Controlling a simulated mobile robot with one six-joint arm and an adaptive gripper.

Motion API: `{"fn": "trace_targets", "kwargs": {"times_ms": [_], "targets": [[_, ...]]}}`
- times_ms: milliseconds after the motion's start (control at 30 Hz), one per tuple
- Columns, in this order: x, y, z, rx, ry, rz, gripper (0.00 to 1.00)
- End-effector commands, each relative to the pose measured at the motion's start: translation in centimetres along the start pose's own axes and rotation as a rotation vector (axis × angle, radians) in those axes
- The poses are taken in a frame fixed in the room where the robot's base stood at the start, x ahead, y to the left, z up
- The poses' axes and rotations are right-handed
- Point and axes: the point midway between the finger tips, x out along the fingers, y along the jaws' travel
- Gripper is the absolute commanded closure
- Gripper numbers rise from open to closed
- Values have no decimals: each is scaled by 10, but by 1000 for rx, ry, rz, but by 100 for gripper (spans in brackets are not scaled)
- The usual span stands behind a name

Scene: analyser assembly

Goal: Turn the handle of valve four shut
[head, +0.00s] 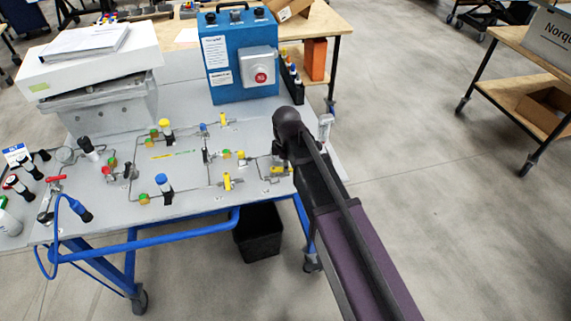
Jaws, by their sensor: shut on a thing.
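The panel (190,205) is a grey tabletop with thin pipes and small valves. Several valves have yellow handles: one at the back (223,119), one in the middle (241,155) and one near the front edge (227,182). Another yellow valve handle (277,169) sits at the right end of the piping. My gripper (281,154) is down beside this right-hand valve, partly hidden by my dark wrist. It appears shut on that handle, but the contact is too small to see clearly. No valve number is readable.
A blue box with a red button (240,55) stands behind the piping. Blue- and yellow-topped fittings (163,184) rise from the panel. A white block (95,68) fills the back left.

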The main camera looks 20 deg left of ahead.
Motion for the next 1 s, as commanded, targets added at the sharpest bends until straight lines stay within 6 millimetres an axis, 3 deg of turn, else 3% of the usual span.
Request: {"fn": "trace_targets", "kwargs": {"times_ms": [1000], "targets": [[1, -37, -16, 955, -4, -6, 100]]}}
